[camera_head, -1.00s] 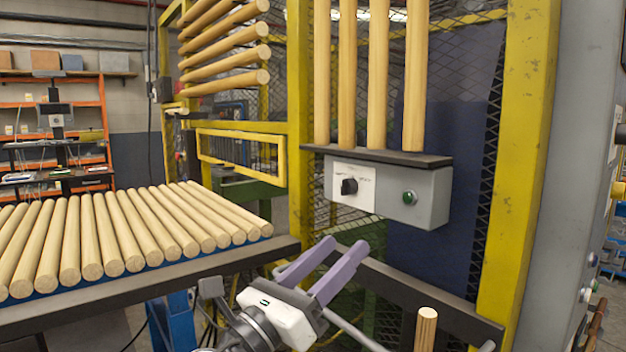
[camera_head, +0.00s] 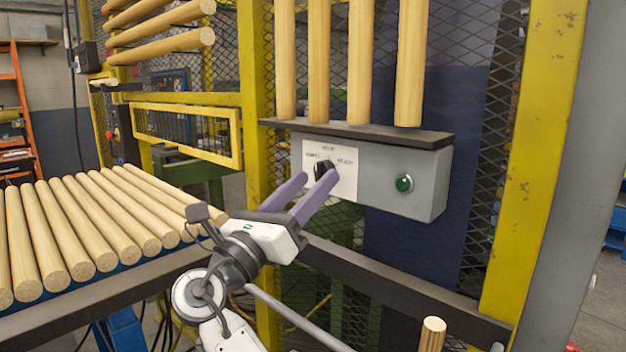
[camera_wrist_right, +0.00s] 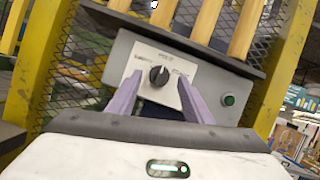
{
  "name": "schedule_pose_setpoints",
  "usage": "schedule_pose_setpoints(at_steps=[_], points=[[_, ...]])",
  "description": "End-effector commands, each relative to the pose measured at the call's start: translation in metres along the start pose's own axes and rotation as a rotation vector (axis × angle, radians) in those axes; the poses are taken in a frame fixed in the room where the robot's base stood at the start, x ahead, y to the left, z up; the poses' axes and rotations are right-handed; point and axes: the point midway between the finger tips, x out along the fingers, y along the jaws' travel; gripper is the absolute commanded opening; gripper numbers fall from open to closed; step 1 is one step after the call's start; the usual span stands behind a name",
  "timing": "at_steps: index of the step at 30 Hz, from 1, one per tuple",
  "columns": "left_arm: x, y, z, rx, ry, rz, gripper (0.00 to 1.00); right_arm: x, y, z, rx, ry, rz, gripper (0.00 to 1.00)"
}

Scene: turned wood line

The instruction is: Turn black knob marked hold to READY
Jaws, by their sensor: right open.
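The black knob (camera_head: 323,168) sits on a white label plate (camera_head: 346,178) on the front of a grey control box (camera_head: 415,170). Small lettering surrounds the knob, too blurred to read surely. The knob also shows in the right wrist view (camera_wrist_right: 158,75), between and beyond the fingertips. My right gripper (camera_head: 318,176) is open, its two purple fingers pointing at the knob from below. In the head view the fingertips overlap the knob's lower edge; I cannot tell whether they touch it. The left gripper is not in view.
A green button (camera_head: 404,183) is on the same box, right of the knob. A dark shelf (camera_head: 360,136) with upright wooden rods stands above it. A yellow post (camera_head: 530,150) is at the right. A rack of rods (camera_head: 90,225) lies at the left.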

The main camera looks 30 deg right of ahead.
Motion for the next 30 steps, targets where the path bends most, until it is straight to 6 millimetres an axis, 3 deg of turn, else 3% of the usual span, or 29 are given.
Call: schedule_pose_setpoints(at_steps=[4,13,21,30], points=[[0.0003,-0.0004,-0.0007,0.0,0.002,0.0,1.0,0.0118,0.0002,0.0,0.0,-0.001,0.001,0.46],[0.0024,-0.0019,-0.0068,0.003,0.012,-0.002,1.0,0.0144,0.0003,-0.0002,0.0,0.0,0.001,0.46],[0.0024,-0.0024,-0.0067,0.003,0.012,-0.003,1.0,0.0141,0.0004,-0.0001,0.0,0.0,0.001,0.05],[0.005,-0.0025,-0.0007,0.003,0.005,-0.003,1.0,0.0135,0.0013,-0.0007,0.037,-0.001,-0.014,0.05]])
